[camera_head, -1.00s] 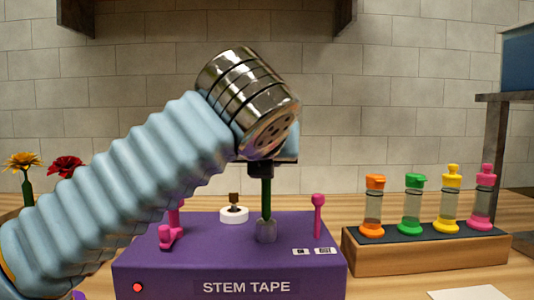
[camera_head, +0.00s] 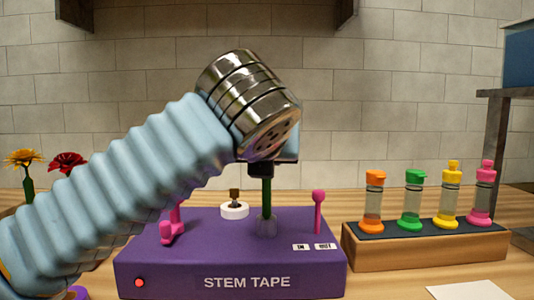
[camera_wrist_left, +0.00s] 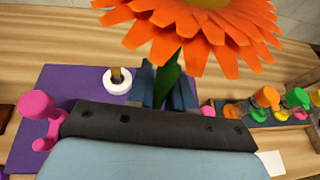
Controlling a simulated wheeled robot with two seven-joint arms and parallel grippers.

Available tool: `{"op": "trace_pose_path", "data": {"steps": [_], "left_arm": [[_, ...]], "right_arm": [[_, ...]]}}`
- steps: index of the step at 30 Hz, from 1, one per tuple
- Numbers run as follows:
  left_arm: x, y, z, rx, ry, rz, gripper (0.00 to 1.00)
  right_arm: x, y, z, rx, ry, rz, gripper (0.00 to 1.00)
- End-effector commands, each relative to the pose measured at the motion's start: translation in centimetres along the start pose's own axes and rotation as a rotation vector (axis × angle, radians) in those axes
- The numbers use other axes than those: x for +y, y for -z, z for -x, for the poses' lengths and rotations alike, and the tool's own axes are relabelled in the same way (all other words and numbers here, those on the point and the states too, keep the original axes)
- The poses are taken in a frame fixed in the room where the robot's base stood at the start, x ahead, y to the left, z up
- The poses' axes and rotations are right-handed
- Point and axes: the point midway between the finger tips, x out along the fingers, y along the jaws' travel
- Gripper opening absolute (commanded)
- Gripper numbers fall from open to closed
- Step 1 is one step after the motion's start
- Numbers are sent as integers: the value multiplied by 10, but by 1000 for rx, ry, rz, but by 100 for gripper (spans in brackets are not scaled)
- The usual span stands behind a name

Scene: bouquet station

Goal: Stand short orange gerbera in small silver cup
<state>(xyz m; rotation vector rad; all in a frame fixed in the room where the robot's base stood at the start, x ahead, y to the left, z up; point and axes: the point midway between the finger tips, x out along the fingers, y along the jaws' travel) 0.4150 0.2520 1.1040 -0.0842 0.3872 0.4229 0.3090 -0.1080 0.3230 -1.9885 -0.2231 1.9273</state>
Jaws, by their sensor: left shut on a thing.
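The orange gerbera (camera_wrist_left: 190,25) shows in the left wrist view as a large bloom with a yellow centre on a green stem. My left gripper (camera_wrist_left: 165,88) is shut on that stem, just below the bloom. In the head view, the gripper (camera_head: 261,169) is mostly behind my wrist, which hides the bloom. The green stem (camera_head: 266,194) hangs upright below it. I cannot confirm this is the silver cup. My right gripper is not in view.
The purple stem tape box (camera_head: 190,284) has pink posts (camera_head: 318,212) and a white roll (camera_head: 234,210). A wooden rack (camera_head: 430,252) of coloured bottles stands at right. Yellow (camera_head: 24,158) and red (camera_head: 67,164) flowers stand at far left. White paper (camera_head: 467,290) lies front right.

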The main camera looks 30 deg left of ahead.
Motion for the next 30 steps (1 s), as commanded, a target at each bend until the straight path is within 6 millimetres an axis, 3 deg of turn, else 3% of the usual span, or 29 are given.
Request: {"op": "trace_pose_path", "data": {"steps": [30], "left_arm": [[1,11,-5,0,0,0,0]], "right_arm": [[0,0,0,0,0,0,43]]}}
